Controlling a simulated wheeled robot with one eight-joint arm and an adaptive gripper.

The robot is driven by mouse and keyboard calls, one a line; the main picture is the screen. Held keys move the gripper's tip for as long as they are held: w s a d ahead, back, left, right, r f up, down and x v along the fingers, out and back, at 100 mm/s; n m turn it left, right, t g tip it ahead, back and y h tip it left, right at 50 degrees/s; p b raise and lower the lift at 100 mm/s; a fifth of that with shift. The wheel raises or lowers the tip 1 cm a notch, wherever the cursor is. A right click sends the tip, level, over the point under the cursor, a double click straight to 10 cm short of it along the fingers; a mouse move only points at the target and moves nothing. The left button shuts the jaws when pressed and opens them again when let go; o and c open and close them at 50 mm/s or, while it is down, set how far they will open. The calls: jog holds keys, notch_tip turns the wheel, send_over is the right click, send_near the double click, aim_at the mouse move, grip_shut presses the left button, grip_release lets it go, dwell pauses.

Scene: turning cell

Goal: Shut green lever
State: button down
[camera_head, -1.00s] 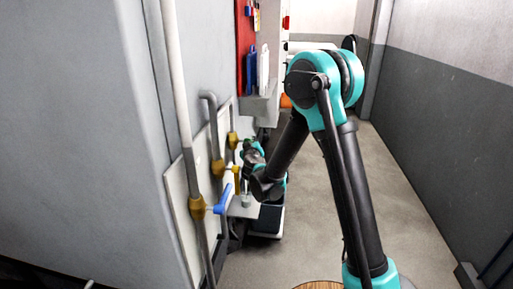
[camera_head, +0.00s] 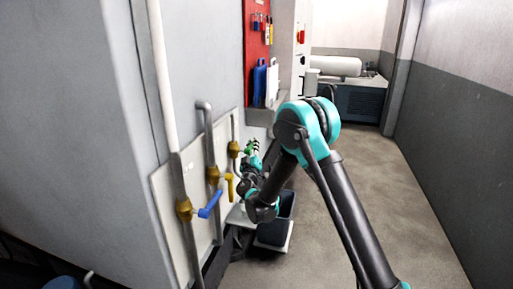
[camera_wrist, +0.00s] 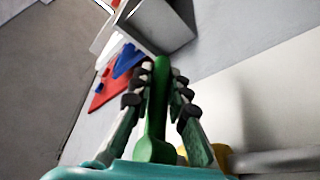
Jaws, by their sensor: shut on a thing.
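The green lever (camera_wrist: 155,110) runs up the middle of the wrist view, between the two fingers of my gripper (camera_wrist: 157,88). The fingers are shut on it from both sides. Part of its brass valve (camera_wrist: 222,157) shows at the lower right, beside a grey pipe. In the head view the green lever (camera_head: 248,147) is a small patch at the farthest brass valve (camera_head: 234,149), with my gripper (camera_head: 254,156) at it. My gripper and wrist hide much of the lever there.
A yellow lever (camera_head: 230,186) and a blue lever (camera_head: 210,204) sit on nearer pipes of the same wall panel (camera_head: 166,205). A red tool board (camera_head: 256,45) and a grey ledge (camera_head: 268,110) are beyond. The floor on the right (camera_head: 400,200) is clear.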

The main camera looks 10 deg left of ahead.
dwell(0.4)
jog(key=c, duration=1.5)
grip_release()
jog(key=shift+o, duration=0.2)
jog(key=v, duration=0.7)
jog(key=shift+s, duration=0.2)
jog(key=shift+f, duration=0.1)
